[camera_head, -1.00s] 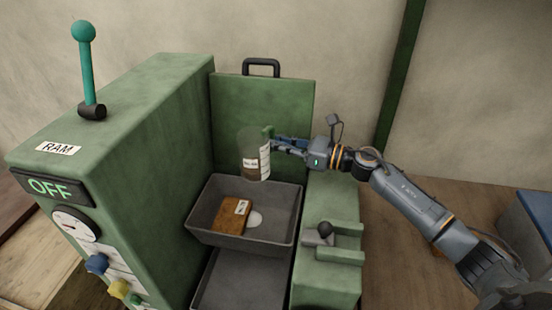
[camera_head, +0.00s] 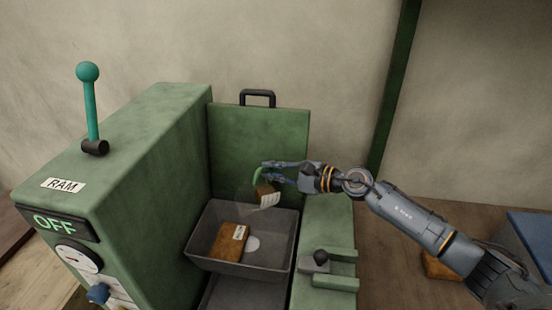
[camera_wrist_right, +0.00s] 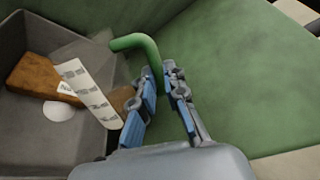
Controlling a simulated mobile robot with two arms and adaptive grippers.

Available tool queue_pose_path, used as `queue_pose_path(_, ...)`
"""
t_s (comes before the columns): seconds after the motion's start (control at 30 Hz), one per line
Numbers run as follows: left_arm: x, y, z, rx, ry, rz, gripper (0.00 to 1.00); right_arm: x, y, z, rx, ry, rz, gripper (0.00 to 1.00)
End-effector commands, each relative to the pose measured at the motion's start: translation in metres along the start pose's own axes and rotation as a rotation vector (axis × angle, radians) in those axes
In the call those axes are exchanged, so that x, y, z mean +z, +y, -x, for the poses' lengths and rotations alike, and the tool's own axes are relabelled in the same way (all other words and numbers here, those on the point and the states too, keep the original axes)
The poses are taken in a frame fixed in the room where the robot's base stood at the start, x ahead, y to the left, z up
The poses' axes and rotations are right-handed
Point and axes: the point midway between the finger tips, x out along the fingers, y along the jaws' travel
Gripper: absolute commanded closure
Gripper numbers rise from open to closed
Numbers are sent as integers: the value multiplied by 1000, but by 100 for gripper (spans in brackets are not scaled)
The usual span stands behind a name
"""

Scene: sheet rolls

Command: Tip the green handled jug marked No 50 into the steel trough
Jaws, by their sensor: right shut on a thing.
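The clear jug (camera_head: 266,196) with a green handle and a white label hangs tilted above the steel trough (camera_head: 195,235), apart from it. Something brown shows inside it; the label is too small to read in the head view. My right gripper (camera_head: 270,172) is shut on the green handle. In the right wrist view, the fingers (camera_wrist_right: 158,92) pinch the handle (camera_wrist_right: 136,42), and the jug's white scale strip (camera_wrist_right: 90,92) slants over the trough. The grey trough holds a brown block (camera_head: 227,243) with a white tag and a pale round patch (camera_head: 252,243). My left gripper is out of view.
A green machine (camera_head: 150,150) marked RAM, with a lever (camera_head: 91,110) and an OFF display, stands left of the trough. A green plate (camera_head: 258,135) with a black handle rises behind. A black-knobbed slide (camera_head: 318,260) lies to the right.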

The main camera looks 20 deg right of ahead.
Motion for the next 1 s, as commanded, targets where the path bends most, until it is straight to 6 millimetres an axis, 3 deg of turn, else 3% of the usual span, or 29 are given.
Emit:
queue_pose_path(0.03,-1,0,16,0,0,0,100,8,-4,1,1,9,46,100)
queue_pose_path(0.4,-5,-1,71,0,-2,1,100,35,7,-2,-1,76,378,100)
queue_pose_path(1.0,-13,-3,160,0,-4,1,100,76,17,-4,-3,146,713,100)
